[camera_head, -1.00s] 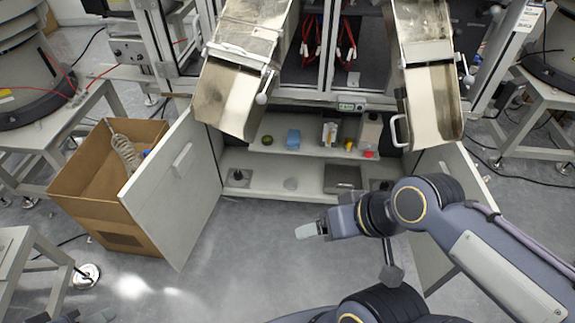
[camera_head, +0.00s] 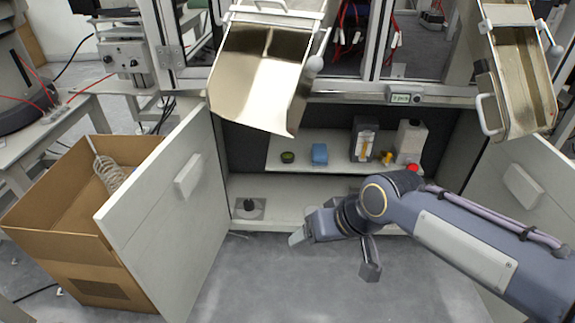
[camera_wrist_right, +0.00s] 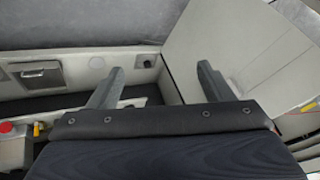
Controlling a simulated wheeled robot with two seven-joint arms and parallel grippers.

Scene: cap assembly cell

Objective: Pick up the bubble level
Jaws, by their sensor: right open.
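A small round dark green piece with a yellow-green top (camera_head: 288,157) sits at the left of the cabinet's upper shelf; it may be the bubble level, but it is too small to be sure. A blue block (camera_head: 320,154) stands just right of it. My right gripper (camera_head: 335,250) is in front of the cabinet, below and apart from the shelf. In the right wrist view its two fingers (camera_wrist_right: 158,82) are wide apart with nothing between them. The round piece does not clearly show there. My left gripper is out of view.
The open left cabinet door (camera_head: 165,215) and right door (camera_head: 520,190) flank the opening. A metal chute (camera_head: 262,75) hangs above. Bottles (camera_head: 410,140), a yellow item (camera_head: 387,158) and a red button (camera_head: 412,168) are right on the shelf. A cardboard box (camera_head: 70,225) stands left.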

